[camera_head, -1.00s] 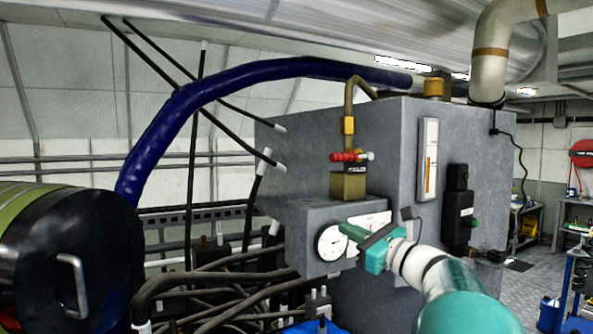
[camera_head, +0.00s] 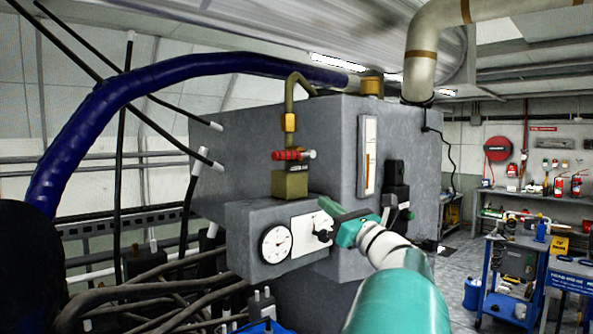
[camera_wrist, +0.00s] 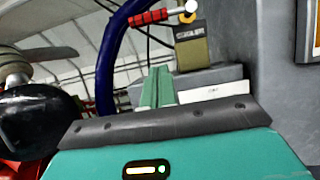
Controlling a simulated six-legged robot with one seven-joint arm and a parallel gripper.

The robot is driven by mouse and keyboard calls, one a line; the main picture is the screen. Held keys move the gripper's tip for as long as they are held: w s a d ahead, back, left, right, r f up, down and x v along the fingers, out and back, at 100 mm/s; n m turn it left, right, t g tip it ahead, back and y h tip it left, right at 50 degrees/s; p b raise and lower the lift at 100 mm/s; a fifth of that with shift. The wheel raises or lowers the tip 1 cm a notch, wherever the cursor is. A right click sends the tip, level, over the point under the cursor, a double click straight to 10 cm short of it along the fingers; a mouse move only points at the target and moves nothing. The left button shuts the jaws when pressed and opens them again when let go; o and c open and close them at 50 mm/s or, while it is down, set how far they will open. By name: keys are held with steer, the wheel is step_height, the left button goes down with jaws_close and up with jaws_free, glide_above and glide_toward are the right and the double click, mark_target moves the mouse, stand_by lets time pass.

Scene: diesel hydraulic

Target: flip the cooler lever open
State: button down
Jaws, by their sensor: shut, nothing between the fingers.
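A lever with a red grip (camera_head: 287,155) lies horizontally on top of a brass valve block (camera_head: 291,184) on the grey machine's front. In the wrist view the red grip (camera_wrist: 149,17) is at the top, with the brass block (camera_wrist: 191,52) below and right of it. The block's dark label is too blurred to read surely. My gripper (camera_head: 324,205) is shut and empty, below and right of the lever and apart from it. In the wrist view my gripper's fingers (camera_wrist: 157,84) are together, pointing up below and left of the block.
A lower grey box carries a round gauge (camera_head: 275,244) and a white plate with a black knob (camera_head: 323,236), close to my gripper. A blue hose (camera_head: 150,87) arches at left. A sight glass (camera_head: 367,155) is at right. Floor is open between the machine and the blue cart (camera_head: 510,285).

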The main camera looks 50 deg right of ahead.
steer(key=w+d+r, duration=0.2)
steer(key=w+r, duration=0.5)
steer(key=w, duration=0.3)
steer(key=shift+r, duration=0.25)
steer(key=shift+w+r+m+h, duration=0.1)
steer(key=shift+r+m+h, duration=0.3)
steer(key=shift+m, duration=0.3)
steer(key=r+m+h, duration=0.1)
steer(key=m, duration=0.1)
steer(key=r+m+g+h, duration=0.1)
steer(key=m, duration=0.1)
steer(key=shift+a, duration=0.35)
step_height(320, 180, up, 8)
steer(key=m+g+h, duration=0.2)
steer(key=m, duration=0.6)
glide_above(290, 152)
steer(key=s+d, duration=0.3)
steer(key=d, duration=0.1)
steer(key=shift+s+d+f, duration=0.15)
steer(key=shift+s+d+h, duration=0.1)
steer(key=shift+h, duration=0.3)
